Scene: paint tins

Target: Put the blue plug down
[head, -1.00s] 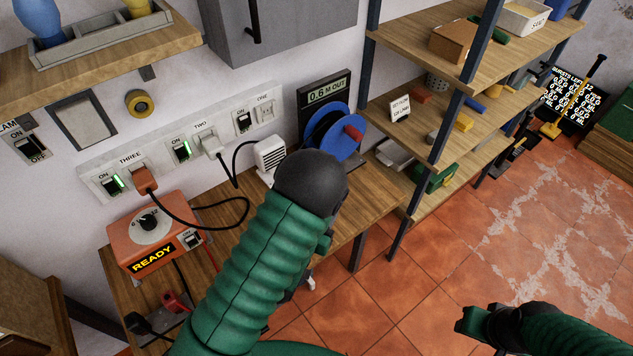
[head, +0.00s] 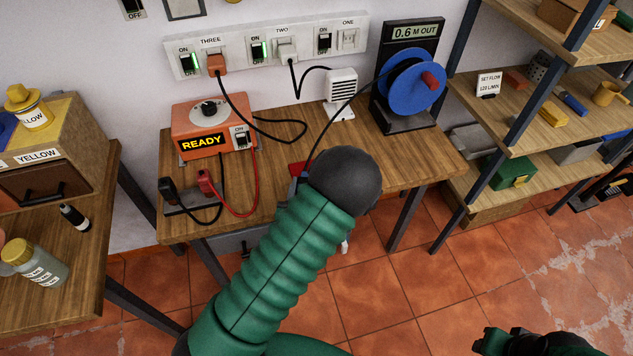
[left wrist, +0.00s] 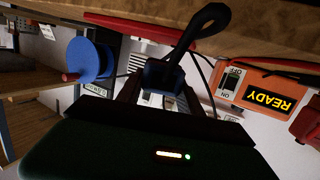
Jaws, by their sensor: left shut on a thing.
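The blue plug (left wrist: 163,75) shows dark in the left wrist view, with a thick black cable looping up from it. My left gripper (left wrist: 164,90) is shut on it, close to the bench edge. In the head view my left arm hides most of the gripper; a small bluish bit of the plug (head: 303,183) shows beside the arm, at the end of the black cable from the blue reel (head: 412,84). I cannot tell whether the plug touches the bench. My right gripper (head: 488,342) is partly in view at the bottom right; its jaws are unclear.
An orange box (head: 205,125) reading READY stands on the bench's left, with black and red leads in front. A white vented block (head: 341,88) and the reel stand behind. A socket strip (head: 230,62) is on the wall. Bare wood lies right of my arm.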

